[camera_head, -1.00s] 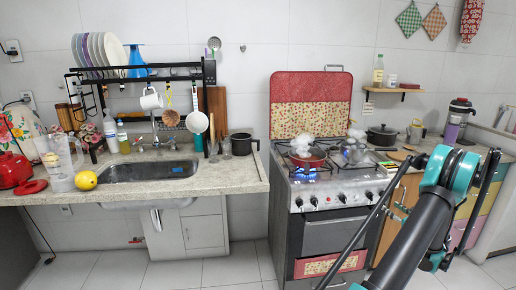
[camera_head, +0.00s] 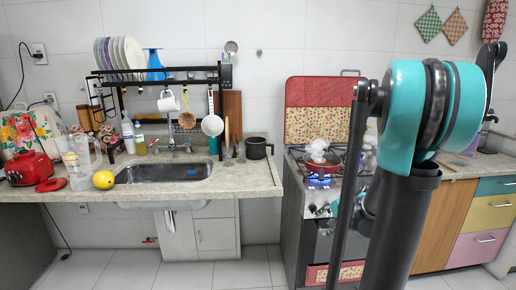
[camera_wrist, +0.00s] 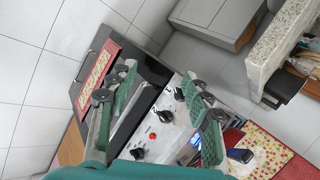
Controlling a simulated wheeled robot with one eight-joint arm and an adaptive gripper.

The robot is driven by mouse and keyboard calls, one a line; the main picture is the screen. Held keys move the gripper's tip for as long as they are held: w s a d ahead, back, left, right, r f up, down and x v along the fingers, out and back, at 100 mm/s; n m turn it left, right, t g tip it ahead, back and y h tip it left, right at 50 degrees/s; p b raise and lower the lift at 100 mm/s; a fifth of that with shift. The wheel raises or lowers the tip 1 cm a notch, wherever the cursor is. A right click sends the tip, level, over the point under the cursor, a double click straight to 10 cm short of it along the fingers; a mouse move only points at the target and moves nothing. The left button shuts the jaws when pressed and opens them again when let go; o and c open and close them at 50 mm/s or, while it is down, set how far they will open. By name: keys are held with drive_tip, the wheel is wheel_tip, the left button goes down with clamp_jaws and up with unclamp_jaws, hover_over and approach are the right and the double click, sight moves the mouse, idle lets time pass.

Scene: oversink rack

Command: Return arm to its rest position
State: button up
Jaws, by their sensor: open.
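My arm (camera_head: 425,115), with a large teal joint and dark links, fills the right foreground of the head view. It rises in front of the stove and hides much of it. My gripper (camera_wrist: 162,82) shows in the wrist view, with two green-padded fingers spread apart. Nothing is between the fingers. They are over the stove's front panel (camera_wrist: 158,125) with its black knobs, as seen from the wrist; I cannot tell the exact gap. My gripper's fingers are not clearly seen in the head view.
The stove (camera_head: 300,210) has a lit burner with a steaming pan (camera_head: 312,160). To its left is the sink counter (camera_head: 245,180), with a rack (camera_head: 150,80) of plates above and a lemon (camera_head: 103,180) on it. Coloured drawers (camera_head: 490,215) stand right. Floor (camera_head: 90,270) shows in front.

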drive_tip(key=s+a+f+n+g+h, duration=0.1)
drive_tip(key=s+n, duration=0.4)
drive_tip(key=s, duration=0.5)
drive_tip(key=s+a+f+n+g+h, duration=0.1)
drive_tip(key=s+a+n, duration=0.3)
drive_tip(key=s, duration=0.5)
drive_tip(key=f+n+h, duration=0.1)
drive_tip(key=n, duration=0.1)
drive_tip(key=shift+s+a+f+n+h, duration=0.2)
drive_tip(key=shift+s+f+n+h, duration=0.1)
drive_tip(key=shift+s+h, duration=0.1)
drive_tip(key=shift+o, duration=0.2)
drive_tip(key=shift+w, duration=0.1)
